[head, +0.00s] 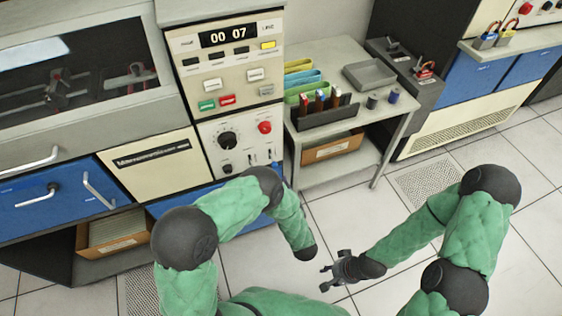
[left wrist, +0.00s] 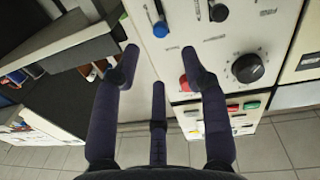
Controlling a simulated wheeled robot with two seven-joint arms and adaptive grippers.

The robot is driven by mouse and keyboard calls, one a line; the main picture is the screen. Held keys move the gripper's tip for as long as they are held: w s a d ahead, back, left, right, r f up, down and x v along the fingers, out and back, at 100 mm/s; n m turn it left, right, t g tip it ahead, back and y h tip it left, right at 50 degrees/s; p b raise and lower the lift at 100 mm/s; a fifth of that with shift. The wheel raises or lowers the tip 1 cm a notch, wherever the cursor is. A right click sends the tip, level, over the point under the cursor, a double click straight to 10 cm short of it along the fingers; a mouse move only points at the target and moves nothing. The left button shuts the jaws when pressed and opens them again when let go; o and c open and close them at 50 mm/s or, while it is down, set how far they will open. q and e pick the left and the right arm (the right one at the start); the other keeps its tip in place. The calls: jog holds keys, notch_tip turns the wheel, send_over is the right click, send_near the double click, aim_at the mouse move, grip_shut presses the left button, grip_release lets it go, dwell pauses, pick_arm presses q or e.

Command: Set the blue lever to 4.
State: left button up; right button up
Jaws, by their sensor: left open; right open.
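The blue lever (left wrist: 160,29) has a pale stalk and a blue knob on the cream control panel, at the top of the left wrist view. Its blue knob also shows in the head view (head: 275,165), low on the panel's right side. My left gripper (left wrist: 160,57) is open, its fingers spread toward the panel around the area below the knob in the picture. Nothing is held, and the knob looks apart from the fingers. I cannot read the lever's scale. In the head view my left gripper is hidden. My right gripper (head: 337,270) is open and empty above the floor.
A grey side table (head: 330,55) with card racks stands right of the panel. The floor around my right gripper is clear.

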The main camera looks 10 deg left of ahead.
aim_at(275, 166)
pick_arm(q)
jog(key=b+x, duration=0.2)
jog(key=x, duration=0.8)
jog(key=shift+w+a, duration=0.1)
jog(key=shift+a, duration=0.1)
grip_shut()
